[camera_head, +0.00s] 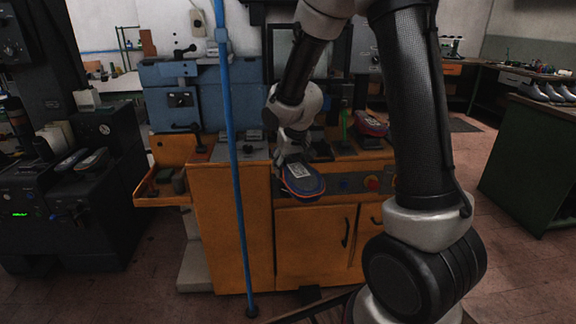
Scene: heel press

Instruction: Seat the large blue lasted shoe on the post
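The blue lasted shoe (302,184) hangs toe down and sole outward in front of the orange press cabinet. It has a white label on its sole and an orange-red edge. My gripper (291,150) is at the shoe's upper end and appears shut on it; the fingertips are small and partly hidden. The shoe shows against the cabinet's top front edge, apart from the floor. I cannot clearly make out the post; it may be among the dark fittings on the machine top, partly hidden by my arm.
A red shoe (370,124) is on the machine top, right of my gripper. A thin blue pole (236,160) stands upright in front. A dark machine (72,200) is at left. A green bench (530,150) with several shoes is at right. Floor between is open.

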